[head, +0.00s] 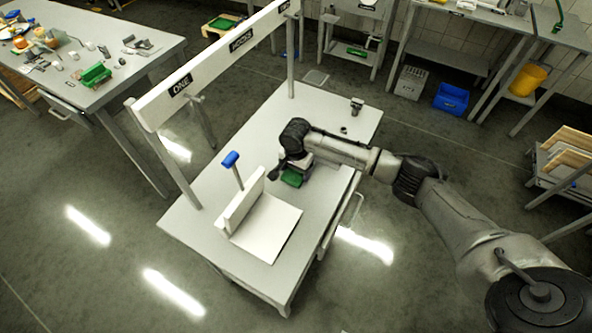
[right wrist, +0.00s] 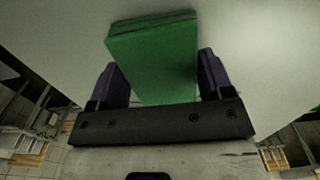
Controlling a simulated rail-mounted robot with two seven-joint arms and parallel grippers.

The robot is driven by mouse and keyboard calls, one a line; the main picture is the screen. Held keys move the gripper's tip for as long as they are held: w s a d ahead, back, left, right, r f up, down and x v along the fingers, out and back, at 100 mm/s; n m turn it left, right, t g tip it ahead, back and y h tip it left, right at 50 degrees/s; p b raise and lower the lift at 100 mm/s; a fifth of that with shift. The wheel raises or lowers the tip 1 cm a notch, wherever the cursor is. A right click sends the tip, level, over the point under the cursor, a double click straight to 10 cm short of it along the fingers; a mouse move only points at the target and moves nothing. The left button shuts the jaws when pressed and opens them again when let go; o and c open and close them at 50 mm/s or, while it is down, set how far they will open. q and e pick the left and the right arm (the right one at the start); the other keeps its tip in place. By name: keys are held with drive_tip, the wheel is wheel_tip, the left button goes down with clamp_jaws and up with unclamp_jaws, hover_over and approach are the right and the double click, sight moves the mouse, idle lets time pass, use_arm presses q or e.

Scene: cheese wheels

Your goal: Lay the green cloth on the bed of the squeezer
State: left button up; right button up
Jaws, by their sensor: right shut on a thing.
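The green cloth (head: 291,179) is a folded, thick block held by my right gripper (head: 292,170) over the middle of the table. In the right wrist view the cloth (right wrist: 153,48) sits between the two fingers of the gripper (right wrist: 158,72). Whether it touches the tabletop is unclear. The squeezer is on the near part of the table: a flat white bed (head: 270,228), a white upright plate (head: 240,203) along its left side, and a lever with a blue grip (head: 230,159). The bed is bare. The cloth is beyond the bed, apart from it. My left gripper is out of view.
The grey table (head: 215,181) carries a white overhead beam (head: 215,62) on posts along its left side, labelled "ONE" and "HOOKS". A small metal item (head: 357,104) stands at the far right corner. The tabletop between cloth and bed is clear.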

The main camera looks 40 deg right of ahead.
idle(0.3)
drive_tip(key=o, duration=0.9)
drive_tip(key=shift+d, duration=0.1)
wheel_tip(320, 180, up, 11)
drive_tip(key=p, duration=0.2)
drive_tip(key=shift+f+p, duration=0.2)
drive_tip(key=shift+p, duration=0.15)
drive_tip(key=shift+r, duration=0.8)
